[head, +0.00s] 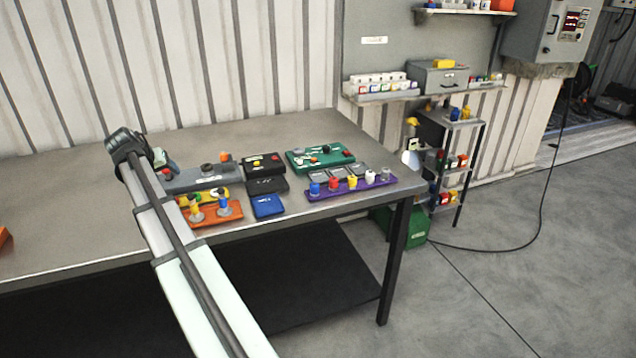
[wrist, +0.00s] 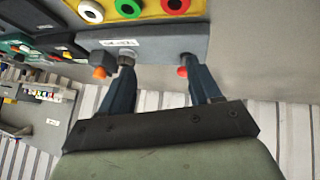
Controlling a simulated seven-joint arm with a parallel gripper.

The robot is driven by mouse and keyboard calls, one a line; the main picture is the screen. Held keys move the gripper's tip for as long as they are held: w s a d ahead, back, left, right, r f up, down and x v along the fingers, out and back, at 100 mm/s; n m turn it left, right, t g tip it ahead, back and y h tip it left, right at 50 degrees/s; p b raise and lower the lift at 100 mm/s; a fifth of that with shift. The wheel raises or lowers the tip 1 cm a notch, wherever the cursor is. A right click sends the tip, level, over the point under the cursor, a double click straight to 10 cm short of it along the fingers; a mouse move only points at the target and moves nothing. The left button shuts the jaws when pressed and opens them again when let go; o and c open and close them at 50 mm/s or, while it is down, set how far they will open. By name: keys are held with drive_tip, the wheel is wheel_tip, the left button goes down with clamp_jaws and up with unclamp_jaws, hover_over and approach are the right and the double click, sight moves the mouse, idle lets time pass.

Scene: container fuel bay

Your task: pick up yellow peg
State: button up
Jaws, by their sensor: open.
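My gripper (wrist: 157,62) is open, its two dark fingers spread with nothing between them in the wrist view. It is at a grey block (wrist: 150,42), which carries a label. In the head view my arm partly hides the gripper near the left side of the grey block (head: 203,179). A yellow peg-like piece (head: 352,181) stands on a purple tray (head: 322,195) to the right, well away from the gripper. I cannot tell which of these is the peg.
A yellow plate (wrist: 147,12) with white, green and red rings lies beside the grey block. Dark boxes (head: 266,185), a blue box (head: 268,206) and a green tray (head: 320,158) stand between and behind the trays. The table's left part (head: 60,215) is mostly clear.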

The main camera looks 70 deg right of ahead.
drive_tip(key=s+d+m+y, duration=0.1)
drive_tip(key=s+d, duration=1)
drive_tip(key=m+y, duration=0.2)
drive_tip(key=m, duration=0.1)
approach(352, 177)
drive_tip(key=shift+g, duration=0.3)
drive_tip(key=x, duration=0.5)
drive_tip(key=shift+w+a+f, duration=0.1)
drive_tip(key=shift+a+f, duration=0.1)
drive_tip(key=shift+x, duration=2.65)
drive_tip(key=shift+w+d+r, duration=0.1)
drive_tip(key=shift+d, duration=0.05)
drive_tip(key=c, duration=1.1)
